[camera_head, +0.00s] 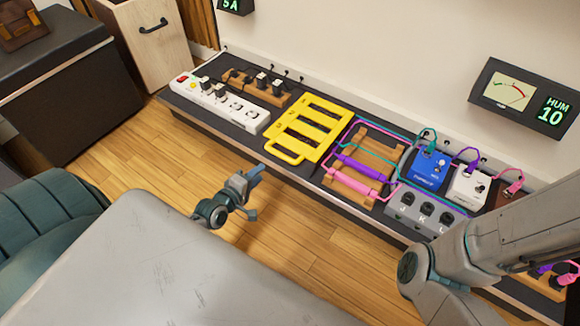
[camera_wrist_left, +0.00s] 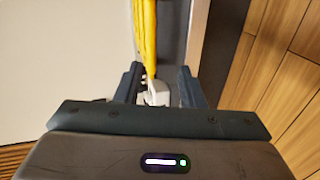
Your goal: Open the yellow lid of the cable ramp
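The yellow lid (camera_head: 310,127) of the cable ramp is a slotted, ladder-like panel lying flat on the dark shelf, with a looped handle (camera_head: 284,152) at its near left corner. In the left wrist view the lid (camera_wrist_left: 146,35) shows edge-on as a yellow strip ahead of the fingers. My left gripper (camera_head: 256,192) is open and empty, in front of the shelf edge, to the lower left of the handle and apart from it. Its two fingers are spread in the left wrist view (camera_wrist_left: 160,85). My right arm (camera_head: 490,250) enters from the right; its gripper is out of view.
On the shelf (camera_head: 185,97), a white power strip (camera_head: 220,107) and a wooden block with plugs (camera_head: 255,88) stand left of the lid. A wooden cable rack (camera_head: 375,150), blue pedal (camera_head: 427,168) and grey switch box (camera_head: 425,212) stand right. A grey surface (camera_head: 150,260) fills the lower left.

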